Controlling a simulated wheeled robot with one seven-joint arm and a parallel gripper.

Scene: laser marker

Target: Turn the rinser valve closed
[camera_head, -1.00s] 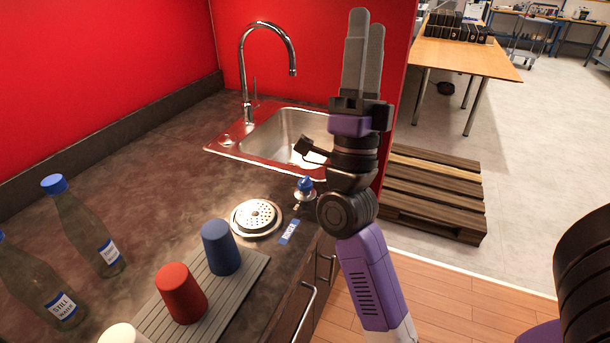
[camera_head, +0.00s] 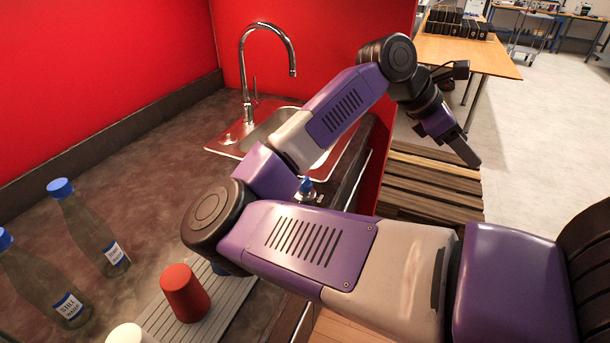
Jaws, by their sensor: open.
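The rinser valve, a small blue knob (camera_head: 306,186) on a metal fitting, shows at the counter's right edge, in a gap between my arm links. Its lower part is partly covered by my arm. The round perforated rinser plate and the blue label beside it are hidden behind my arm. My gripper (camera_head: 466,152) is to the right of the counter, over the pallet area, well apart from the valve. Its fingers point down and to the right and are seen edge-on. It is open, with nothing seen between its fingers.
A sink (camera_head: 262,132) with a tall curved tap (camera_head: 290,50) is at the back. A red cup (camera_head: 185,293) stands on the ribbed mat (camera_head: 228,305); a blue cup is mostly hidden. Bottles (camera_head: 95,235) stand left. Wooden pallets (camera_head: 430,185) lie on the floor right.

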